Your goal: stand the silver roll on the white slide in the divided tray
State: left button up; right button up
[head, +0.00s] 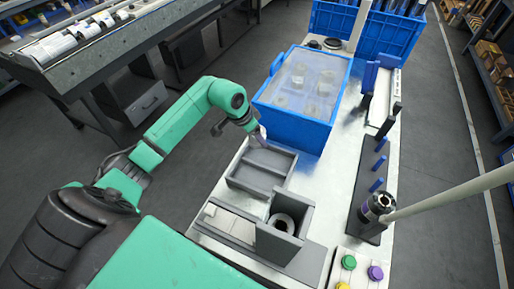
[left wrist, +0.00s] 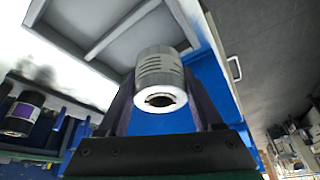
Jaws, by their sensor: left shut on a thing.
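My left gripper (head: 258,139) is above the far end of the grey divided tray (head: 232,183). In the left wrist view its fingers are shut on the silver roll (left wrist: 158,68), which has grey bands and a pale end ring around a dark hole. The roll is hard to make out in the head view. The tray (left wrist: 92,18), with its divider, shows behind the roll in the left wrist view; I cannot tell whether they touch. A white slide (head: 231,222) lies in front of the tray beside a grey box. My right gripper is not in view.
A blue crate (head: 300,131) with a clear cover stands just beyond the tray. A dark rack with blue pegs (head: 379,163) and a dark purple-labelled roll (head: 375,207) is on the right. Coloured buttons (head: 349,262) sit at the near edge.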

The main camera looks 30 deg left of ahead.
aim_at(250, 141)
pick_arm(q)
notch_tip(250, 141, down, 7)
jog(key=shift+r, duration=0.1)
jog(key=shift+f, duration=0.2)
jog(key=o, duration=1.2)
jog(key=shift+r, duration=0.25)
jog(key=v, duration=1.2)
jog(key=shift+f, duration=0.1)
